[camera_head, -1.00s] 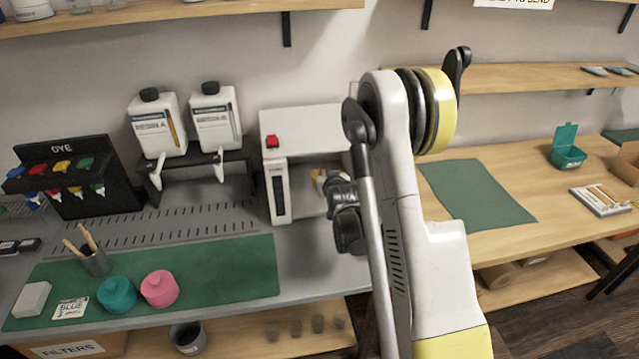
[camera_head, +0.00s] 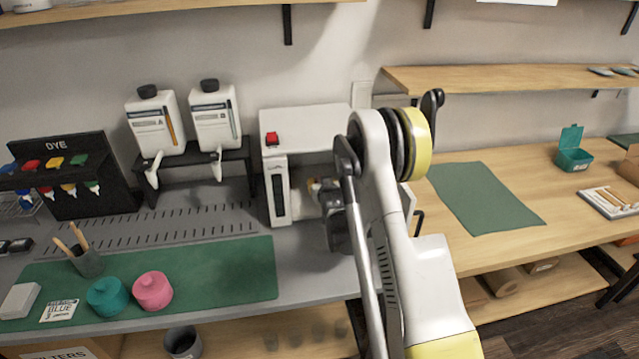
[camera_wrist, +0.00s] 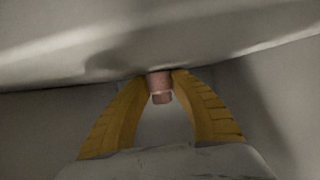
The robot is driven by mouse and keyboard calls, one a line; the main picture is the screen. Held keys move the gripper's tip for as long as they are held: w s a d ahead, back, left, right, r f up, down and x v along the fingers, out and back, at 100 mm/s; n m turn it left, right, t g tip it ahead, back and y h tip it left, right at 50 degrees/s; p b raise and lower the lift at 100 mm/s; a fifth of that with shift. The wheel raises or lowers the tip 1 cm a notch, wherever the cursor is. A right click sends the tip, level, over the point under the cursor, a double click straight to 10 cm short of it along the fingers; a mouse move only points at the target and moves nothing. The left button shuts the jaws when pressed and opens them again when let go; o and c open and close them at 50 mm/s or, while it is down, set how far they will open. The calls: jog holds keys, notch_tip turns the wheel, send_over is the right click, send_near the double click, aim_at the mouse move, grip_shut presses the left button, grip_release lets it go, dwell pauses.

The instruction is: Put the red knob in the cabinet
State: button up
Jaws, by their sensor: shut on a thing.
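The white cabinet (camera_head: 305,121) stands on the grey bench, its front open at the right. A white panel with a black handle (camera_head: 419,221), seemingly its door, shows partly behind my arm. My gripper (camera_wrist: 160,82) reaches into the opening; in the head view my arm hides most of it. In the wrist view its two yellow fingers are shut on a small dull-red cylinder, the red knob (camera_wrist: 160,86), with a pale band near its lower end. Pale grey surfaces lie close above and around it. Whether the knob touches them I cannot tell.
A red button-like piece (camera_head: 272,138) sits on the cabinet's front top edge. Two white bottles (camera_head: 215,118) stand on a black rack to the left. Pink (camera_head: 152,291) and teal (camera_head: 107,297) pots stand on the green mat. The wooden bench at right has clear room.

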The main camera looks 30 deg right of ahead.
jog(key=shift+f, duration=0.2)
jog(key=o, duration=0.9)
